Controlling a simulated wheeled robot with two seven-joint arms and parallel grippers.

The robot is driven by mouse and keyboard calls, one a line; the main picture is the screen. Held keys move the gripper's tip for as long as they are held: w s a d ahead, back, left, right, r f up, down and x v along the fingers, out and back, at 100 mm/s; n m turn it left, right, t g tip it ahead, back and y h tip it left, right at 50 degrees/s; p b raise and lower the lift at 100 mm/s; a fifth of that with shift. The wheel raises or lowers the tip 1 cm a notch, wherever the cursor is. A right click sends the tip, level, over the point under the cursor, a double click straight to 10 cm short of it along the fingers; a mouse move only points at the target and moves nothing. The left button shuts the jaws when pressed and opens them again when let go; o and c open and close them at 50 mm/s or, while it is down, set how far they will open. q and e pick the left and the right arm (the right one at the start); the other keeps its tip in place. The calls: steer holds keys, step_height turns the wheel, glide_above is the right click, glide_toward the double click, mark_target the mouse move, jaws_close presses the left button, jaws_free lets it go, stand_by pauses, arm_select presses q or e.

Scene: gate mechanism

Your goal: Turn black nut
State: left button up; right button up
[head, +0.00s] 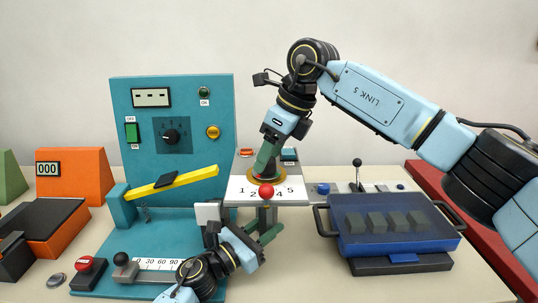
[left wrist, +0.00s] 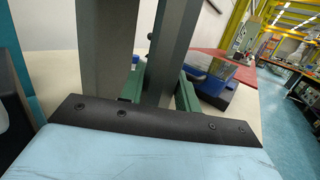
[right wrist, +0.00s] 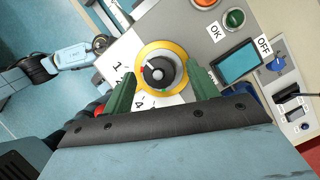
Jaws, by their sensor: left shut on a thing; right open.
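The black nut (right wrist: 158,73) sits inside a yellow ring (right wrist: 140,60) on the numbered plate in the right wrist view. My right gripper (right wrist: 163,90) is open, with one green finger on either side of the ring, apart from the nut. In the head view my right gripper (head: 268,160) points down over the ring and hides the nut. My left gripper (head: 260,233) is low in front of the numbered plate, shut on a grey post (head: 266,214) beneath it. The post (left wrist: 168,50) stands between its green fingers in the left wrist view.
A red ball (head: 266,191) is at the plate's front edge. A teal panel (head: 180,95) with a yellow bar (head: 180,181) stands left. A blue case (head: 390,224) with handles is right.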

steer(key=shift+a+f, duration=0.2)
steer(key=shift+f, duration=0.25)
steer(key=shift+c, duration=0.2)
steer(key=c, duration=1)
steer(key=shift+o, duration=0.2)
steer(key=shift+w+n, duration=0.1)
steer(key=shift+n, duration=0.3)
steer(key=shift+w+n+g, duration=0.1)
steer(key=shift+n+g, duration=0.5)
steer(key=shift+n, duration=0.75)
steer(key=shift+n+g, duration=0.6)
steer(key=shift+n, duration=0.75)
steer(key=shift+r, duration=0.1)
steer(key=o, duration=1)
